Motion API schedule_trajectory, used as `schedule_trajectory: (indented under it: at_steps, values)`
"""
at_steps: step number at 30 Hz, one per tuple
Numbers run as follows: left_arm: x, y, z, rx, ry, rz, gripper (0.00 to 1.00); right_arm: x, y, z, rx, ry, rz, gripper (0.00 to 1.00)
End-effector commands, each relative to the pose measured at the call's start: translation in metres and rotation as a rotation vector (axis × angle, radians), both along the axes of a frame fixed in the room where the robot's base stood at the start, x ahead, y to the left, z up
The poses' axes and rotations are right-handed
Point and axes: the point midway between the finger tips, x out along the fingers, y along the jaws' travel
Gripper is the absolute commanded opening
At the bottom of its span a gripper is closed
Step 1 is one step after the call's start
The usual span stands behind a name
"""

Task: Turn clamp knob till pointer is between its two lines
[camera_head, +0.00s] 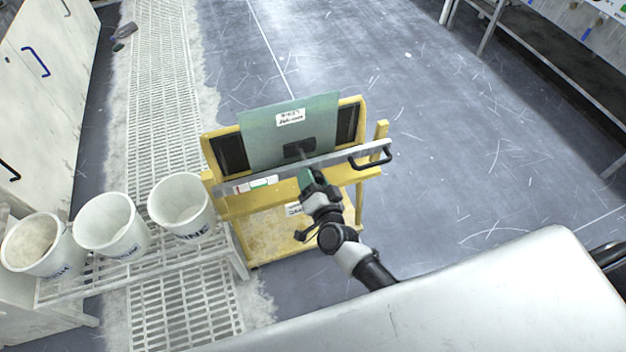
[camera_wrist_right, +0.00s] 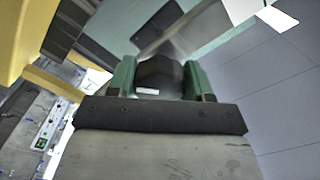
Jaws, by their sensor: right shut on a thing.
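My right gripper (camera_head: 308,178) reaches up to the front of the clamp bar (camera_head: 335,158) on the yellow stand. In the right wrist view its two green fingers (camera_wrist_right: 160,78) are shut on the black clamp knob (camera_wrist_right: 158,68), one on each side. In the head view the knob is hidden behind the gripper. A green platen (camera_head: 262,130) with a white label stands upright behind the bar. A small white, red and green label (camera_head: 262,182) is on the bar's left part. The pointer and its two lines cannot be made out. My left gripper is not in view.
The yellow stand (camera_head: 235,205) stands on the grey floor. The bar has a black handle (camera_head: 372,160) at its right end. Several white buckets (camera_head: 108,225) sit on a slatted rack at the left. The floor right of the stand is clear.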

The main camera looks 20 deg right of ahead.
Motion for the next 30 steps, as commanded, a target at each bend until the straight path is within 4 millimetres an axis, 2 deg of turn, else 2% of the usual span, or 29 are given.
schedule_trajectory:
  at_steps: [14,15,19,27,30]
  values:
    - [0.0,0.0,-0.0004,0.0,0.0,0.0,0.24,-0.0003,-0.0003,-0.0006,0.014,0.003,-0.001,0.27]
    - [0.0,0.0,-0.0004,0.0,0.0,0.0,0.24,-0.0003,-0.0003,-0.0006,0.014,0.003,-0.001,0.55]
    - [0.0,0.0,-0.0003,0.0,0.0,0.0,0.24,-0.0002,-0.0003,-0.0005,0.014,0.002,0.0,0.75]
    - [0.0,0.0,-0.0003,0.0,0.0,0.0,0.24,-0.0007,-0.0002,-0.0003,0.013,0.001,-0.001,0.76]
    - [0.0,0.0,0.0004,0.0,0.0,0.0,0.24,-0.0067,-0.0003,-0.0007,0.013,0.003,-0.001,0.76]
